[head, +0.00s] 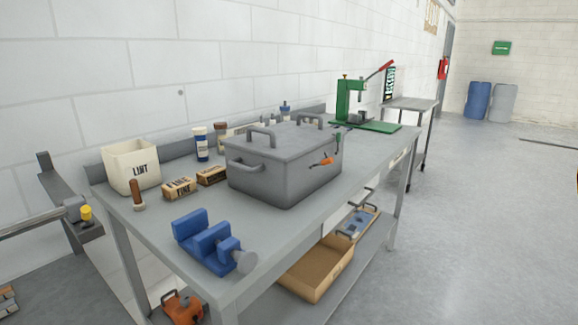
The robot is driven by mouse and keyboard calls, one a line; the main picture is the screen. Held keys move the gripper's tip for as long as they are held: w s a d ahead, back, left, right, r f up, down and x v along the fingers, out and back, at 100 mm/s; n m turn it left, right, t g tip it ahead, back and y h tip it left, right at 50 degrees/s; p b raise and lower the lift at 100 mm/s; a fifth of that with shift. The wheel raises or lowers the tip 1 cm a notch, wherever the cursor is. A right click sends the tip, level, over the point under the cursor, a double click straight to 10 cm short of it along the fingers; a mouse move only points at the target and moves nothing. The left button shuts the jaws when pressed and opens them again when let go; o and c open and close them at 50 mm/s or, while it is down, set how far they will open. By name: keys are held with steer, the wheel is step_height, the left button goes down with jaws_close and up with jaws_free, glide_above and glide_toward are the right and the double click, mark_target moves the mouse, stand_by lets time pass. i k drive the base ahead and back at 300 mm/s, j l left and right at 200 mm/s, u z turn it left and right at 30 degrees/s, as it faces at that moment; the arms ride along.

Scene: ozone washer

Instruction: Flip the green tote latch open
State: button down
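A grey lidded tote (277,179) stands on the workbench, with two handles on its lid and one on its left side. A small green latch (338,141) is on the right part of its side wall, near the lid edge. It looks roughly upright, but it is too small to tell whether it is open or shut. An orange latch (322,161) sits on the same wall, left of and below the green one, and points sideways. My gripper is not in view.
The workbench (170,221) also holds a blue vise (205,238), a white LINT bin (131,166), small boxes (180,188) and a green press (352,103). An open carton (318,268) is on the lower shelf. The floor (470,220) at right is clear.

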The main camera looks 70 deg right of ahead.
mark_target(338, 135)
steer(key=l+z, duration=0.1)
steer(key=z, duration=0.4)
steer(key=i+l+z, duration=0.1)
steer(key=z, duration=0.35)
steer(key=i+z, duration=0.15)
steer(key=z, duration=0.35)
steer(key=j, duration=0.1)
steer(key=k+z, duration=0.05)
